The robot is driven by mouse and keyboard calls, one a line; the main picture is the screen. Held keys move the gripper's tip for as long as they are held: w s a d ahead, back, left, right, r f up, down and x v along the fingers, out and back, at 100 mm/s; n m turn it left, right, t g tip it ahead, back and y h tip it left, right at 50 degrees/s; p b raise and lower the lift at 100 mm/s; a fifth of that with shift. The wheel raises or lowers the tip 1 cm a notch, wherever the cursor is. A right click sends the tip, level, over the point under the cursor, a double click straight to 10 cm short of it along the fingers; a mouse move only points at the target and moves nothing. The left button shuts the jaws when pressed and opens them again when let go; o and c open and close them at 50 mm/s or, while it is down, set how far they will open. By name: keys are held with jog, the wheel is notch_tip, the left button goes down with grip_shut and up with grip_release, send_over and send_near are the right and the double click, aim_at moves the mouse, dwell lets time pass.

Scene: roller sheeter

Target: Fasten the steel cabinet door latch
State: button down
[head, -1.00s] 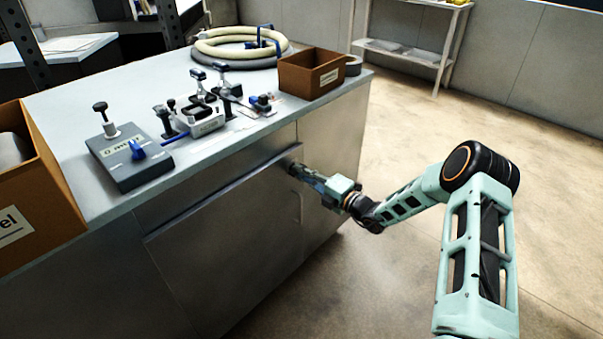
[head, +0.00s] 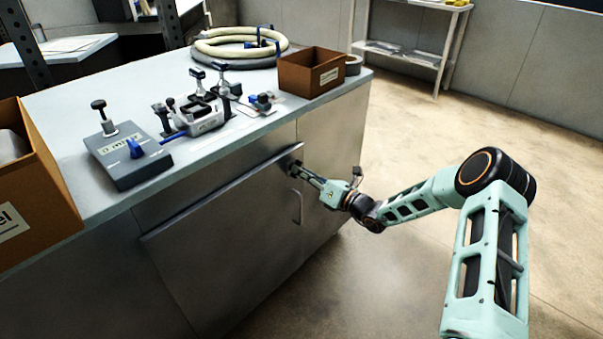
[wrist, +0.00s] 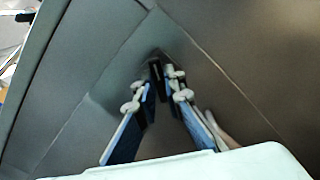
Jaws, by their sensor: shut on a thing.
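The steel cabinet door (head: 235,235) is a grey panel on the front of the workbench, with a curved handle (head: 297,206) near its right edge. My gripper (head: 293,168) is at the door's upper right corner. In the wrist view, the fingers of my gripper (wrist: 158,82) converge on a small dark piece, the latch (wrist: 156,72), and are shut on it. In the head view the latch is mostly hidden by the fingers. I cannot tell from these frames how far the latch is turned.
The bench top (head: 215,155) overhangs just above my gripper. It holds a control box (head: 128,160), clamps, a coiled hose (head: 240,48) and a brown box (head: 311,72). Another brown box (head: 35,200) is at left. The floor right of the cabinet is clear.

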jog(key=n+b, duration=0.1)
jog(key=n, duration=0.5)
jog(key=shift+a+n, duration=0.15)
jog(key=shift+n, duration=0.15)
dwell(0.4)
jog(key=c, duration=2)
grip_release()
jog(key=v, duration=1.2)
